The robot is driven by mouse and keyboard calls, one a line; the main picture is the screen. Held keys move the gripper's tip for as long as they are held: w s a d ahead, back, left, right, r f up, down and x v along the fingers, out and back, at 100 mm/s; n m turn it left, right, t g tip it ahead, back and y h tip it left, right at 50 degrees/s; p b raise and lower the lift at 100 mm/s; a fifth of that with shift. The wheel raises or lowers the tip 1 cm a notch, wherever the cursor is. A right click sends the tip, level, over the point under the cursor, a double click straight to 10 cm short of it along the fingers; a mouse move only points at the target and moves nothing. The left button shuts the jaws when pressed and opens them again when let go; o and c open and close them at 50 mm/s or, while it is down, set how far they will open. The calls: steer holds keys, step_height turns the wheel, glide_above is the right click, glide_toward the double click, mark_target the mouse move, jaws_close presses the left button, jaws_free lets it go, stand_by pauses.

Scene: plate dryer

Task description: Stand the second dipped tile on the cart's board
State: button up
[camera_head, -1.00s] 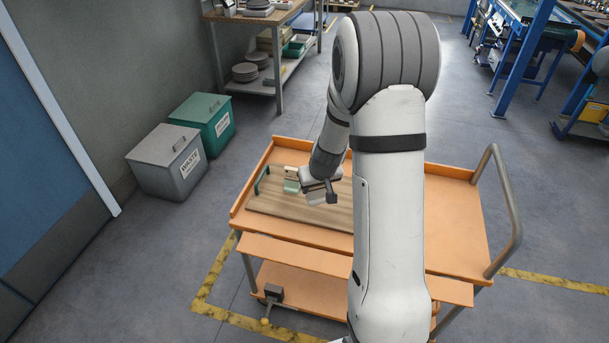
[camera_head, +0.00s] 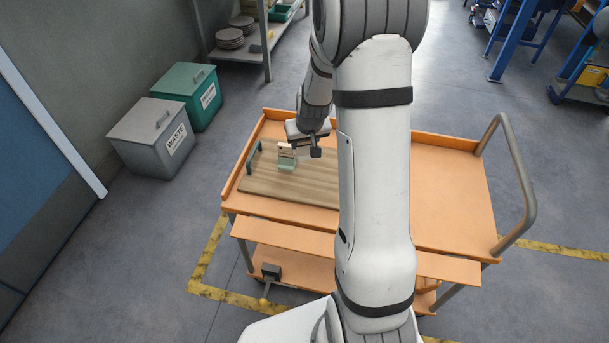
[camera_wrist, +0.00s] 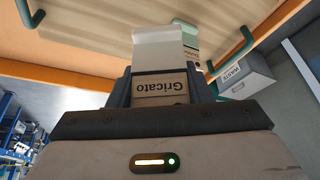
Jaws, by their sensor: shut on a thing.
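My gripper (camera_head: 304,148) is over the left part of the wooden board (camera_head: 300,188) on the orange cart. In the wrist view it is shut on a tile (camera_wrist: 160,88) marked "Gricato", whose lettering appears upside down; the tile's far part is white. In the head view the held tile is mostly hidden by my gripper. Another tile (camera_head: 287,164), pale green below with a lighter top, stands on the board just left of my gripper. It shows partly behind the held tile in the wrist view (camera_wrist: 190,42). I cannot tell whether the held tile touches the board.
A green handle (camera_head: 254,158) stands at the board's left end. The cart's orange top (camera_head: 455,190) has bare room on the right. A grey bin (camera_head: 155,140) labelled "WASTE" and a green bin (camera_head: 190,95) stand on the floor at left. A shelf with plates is behind.

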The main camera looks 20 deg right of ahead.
steer(key=d+f+m+h+b, duration=0.1)
steer(key=d+m+h+b, duration=0.1)
steer(key=d+m+b, duration=0.45)
steer(key=b, duration=0.3)
glide_above(328, 172)
steer(key=shift+n+g, duration=0.3)
steer(key=shift+n, duration=0.05)
step_height(328, 172, down, 10)
steer(key=shift+s+r, duration=0.1)
steer(key=shift+r, duration=0.05)
steer(key=o, duration=1)
steer(key=shift+o, duration=0.2)
